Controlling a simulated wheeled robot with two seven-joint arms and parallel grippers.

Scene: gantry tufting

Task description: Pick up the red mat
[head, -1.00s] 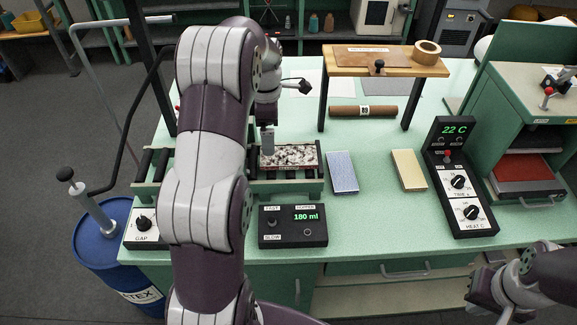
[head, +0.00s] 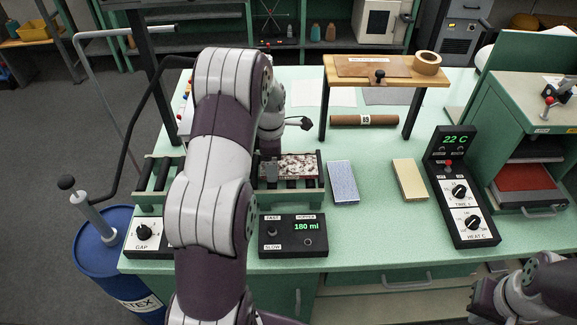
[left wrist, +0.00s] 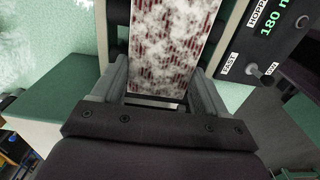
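A small mat (head: 297,166) with dark red stripes under patchy white fluff lies on the roller bed left of centre. The left wrist view shows the mat (left wrist: 170,45) close up, its near end by the fingers. My left gripper (head: 268,172) is down at the mat's left end, partly hidden by my arm. In the left wrist view its fingers (left wrist: 162,88) stand apart on either side of that end; I cannot tell if they touch it. A plain red sheet (head: 525,178) lies in the green cabinet. My right gripper (head: 480,298) is low right, its opening unclear.
The roller bed (head: 308,197) has a control box (head: 292,236) in front. A blue pad (head: 343,181) and a tan pad (head: 410,179) lie to its right, near a heat control panel (head: 462,190). A wooden stand (head: 390,68) is behind. Bare table shows between the pads.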

